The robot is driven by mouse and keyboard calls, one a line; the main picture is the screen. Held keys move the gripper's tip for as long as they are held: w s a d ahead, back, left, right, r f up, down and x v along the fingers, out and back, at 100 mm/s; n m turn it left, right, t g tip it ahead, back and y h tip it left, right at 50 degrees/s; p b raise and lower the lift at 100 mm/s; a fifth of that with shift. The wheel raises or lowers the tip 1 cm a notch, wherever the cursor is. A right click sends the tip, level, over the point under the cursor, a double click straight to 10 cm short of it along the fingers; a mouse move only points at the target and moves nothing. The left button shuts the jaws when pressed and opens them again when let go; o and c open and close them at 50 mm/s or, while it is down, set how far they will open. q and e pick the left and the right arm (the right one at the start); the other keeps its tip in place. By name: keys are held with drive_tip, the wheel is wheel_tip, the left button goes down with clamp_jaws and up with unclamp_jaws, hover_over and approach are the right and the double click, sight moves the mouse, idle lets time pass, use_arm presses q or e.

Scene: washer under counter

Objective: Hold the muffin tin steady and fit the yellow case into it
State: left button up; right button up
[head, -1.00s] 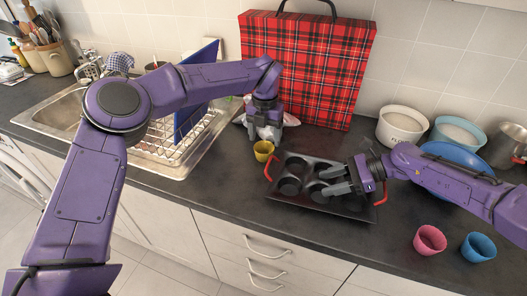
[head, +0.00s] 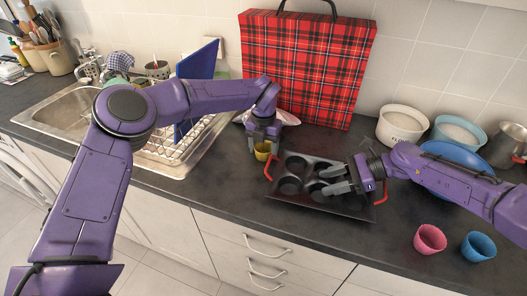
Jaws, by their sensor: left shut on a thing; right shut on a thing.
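The yellow case (head: 262,153) is a small cup just left of the muffin tin, and my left gripper (head: 264,147) is shut on it from above. I cannot tell whether the case still touches the counter. The dark muffin tin (head: 345,206) lies on the counter and has red handles at its ends. Several of its round cups show empty; others are hidden under my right gripper (head: 329,181). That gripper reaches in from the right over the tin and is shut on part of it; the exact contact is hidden.
A pink case (head: 430,239) and a blue case (head: 478,247) stand on the counter at front right. A red tartan bag (head: 305,70) stands behind the tin. Bowls (head: 402,125) are at back right. A dish rack (head: 170,145) and sink are at left.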

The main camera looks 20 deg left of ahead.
use_arm(q)
wheel_tip(320, 180, up, 10)
wheel_tip(320, 180, down, 10)
drive_tip(key=shift+r, duration=0.15)
idle(0.6)
drive_tip(key=o, duration=0.8)
drive_tip(key=shift+f, duration=0.2)
